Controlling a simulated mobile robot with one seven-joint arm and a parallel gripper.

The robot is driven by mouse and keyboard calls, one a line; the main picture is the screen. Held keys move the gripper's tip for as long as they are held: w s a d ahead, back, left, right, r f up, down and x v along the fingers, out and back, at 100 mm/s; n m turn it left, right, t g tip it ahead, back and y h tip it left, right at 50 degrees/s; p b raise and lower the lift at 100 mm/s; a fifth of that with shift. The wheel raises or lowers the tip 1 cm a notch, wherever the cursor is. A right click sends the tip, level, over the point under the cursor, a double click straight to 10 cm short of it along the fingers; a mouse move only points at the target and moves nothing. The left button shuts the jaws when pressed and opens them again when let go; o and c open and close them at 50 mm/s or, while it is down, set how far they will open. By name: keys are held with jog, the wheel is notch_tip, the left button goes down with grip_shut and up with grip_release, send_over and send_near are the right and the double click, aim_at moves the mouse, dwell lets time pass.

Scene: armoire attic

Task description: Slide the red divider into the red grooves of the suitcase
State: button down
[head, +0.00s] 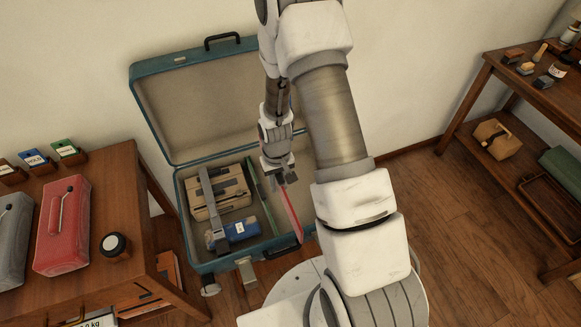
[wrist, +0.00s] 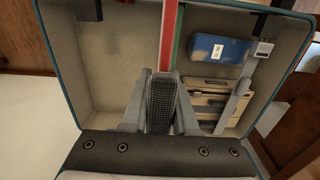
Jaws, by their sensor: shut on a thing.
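The open teal suitcase (head: 199,266) stands with its lid up against the wall. My gripper (head: 281,177) is over the right part of the suitcase, shut on the red divider (head: 291,214). The divider is a thin red panel that slants down toward the front right of the suitcase. In the wrist view, my gripper (wrist: 161,100) holds the red divider (wrist: 170,35) beside a green divider (wrist: 183,35). The green divider (head: 259,196) stands in the suitcase to the left of the red one. I cannot make out the red grooves, nor whether the divider touches the bottom.
Left of the green divider lie tan packages (head: 219,199) and a blue pouch (head: 237,233), with a grey strap. The compartment right of the red divider looks mostly empty in the wrist view. A wooden table (head: 132,185) with red and grey cases stands left; a shelf (head: 521,85) stands right.

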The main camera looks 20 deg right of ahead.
jog(key=w+d+f+b, duration=0.5)
jog(key=w+d+b, duration=0.3)
jog(key=b, duration=0.4)
jog(key=shift+w+f, duration=0.4)
jog(key=shift+w, duration=0.1)
jog(key=shift+d, duration=0.1)
jog(key=shift+f+b, duration=1.9)
jog(key=shift+f, duration=1.05)
jog(key=shift+f+b, duration=2.6)
jog(key=shift+f, duration=1.45)
jog(key=c, duration=0.6)
grip_release()
